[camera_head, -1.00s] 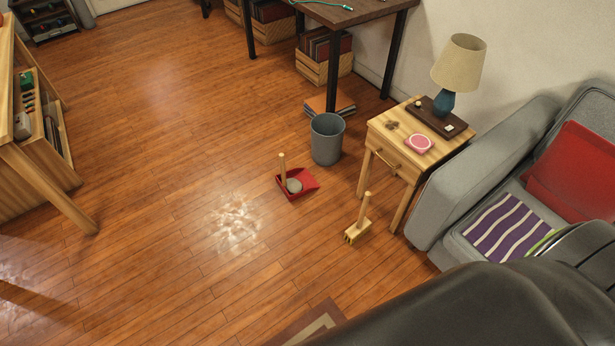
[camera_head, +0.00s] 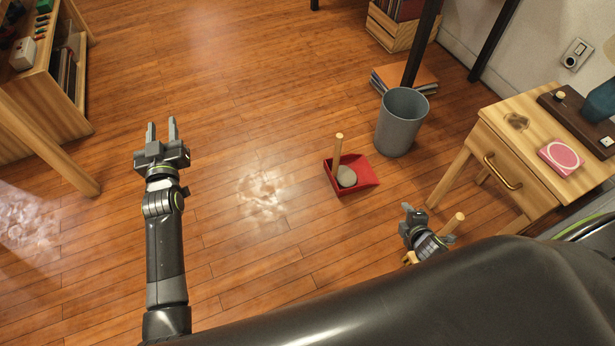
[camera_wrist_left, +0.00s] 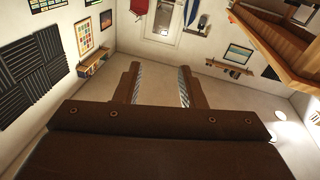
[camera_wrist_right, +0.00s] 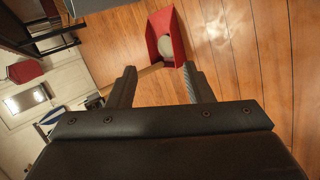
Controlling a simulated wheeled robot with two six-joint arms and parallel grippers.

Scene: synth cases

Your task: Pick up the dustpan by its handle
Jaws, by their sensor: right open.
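A red dustpan (camera_head: 363,172) lies on the wood floor in the head view. Its round wooden handle (camera_head: 338,154) stands up, and a grey round thing (camera_head: 346,177) lies in the pan. My right gripper (camera_head: 408,209) is open, below and right of the dustpan in the head view. In the right wrist view the dustpan (camera_wrist_right: 178,28) shows ahead of the open fingers (camera_wrist_right: 158,72), with part of its handle (camera_wrist_right: 148,74) seen between them; I cannot tell the distance. My left gripper (camera_head: 161,124) is open and empty over clear floor, far left of the dustpan.
A grey bin (camera_head: 398,128) stands just behind the dustpan. A wooden side table (camera_head: 500,125) is on the right. A wooden-handled brush (camera_head: 455,222) is partly hidden behind my right gripper. A wooden shelf unit (camera_head: 55,60) stands at the left.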

